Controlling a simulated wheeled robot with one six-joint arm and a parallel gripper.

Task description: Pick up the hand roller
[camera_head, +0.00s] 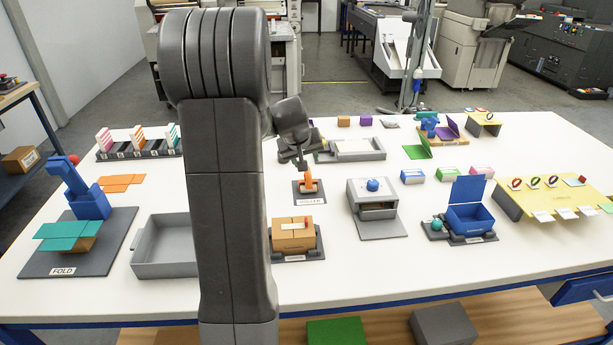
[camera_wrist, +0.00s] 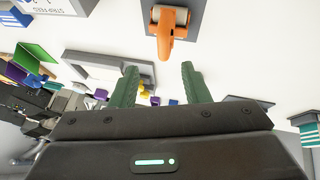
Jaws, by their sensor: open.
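The orange hand roller (camera_head: 308,182) stands on a small dark grey pad (camera_head: 309,199) with a label that seems to read ROLLER, near the middle of the white table. In the wrist view the hand roller (camera_wrist: 166,32) is at the top centre, with its orange handle pointing towards my fingers. My gripper (camera_head: 301,162) is above and just behind the roller in the head view. In the wrist view my gripper (camera_wrist: 160,84) shows two green fingers spread apart with nothing between them. The roller lies beyond the fingertips, apart from them.
A grey box with a blue knob (camera_head: 372,195) is to the right. A shallow grey tray (camera_head: 352,151) is behind. A larger grey tray (camera_head: 165,268) is at front left.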

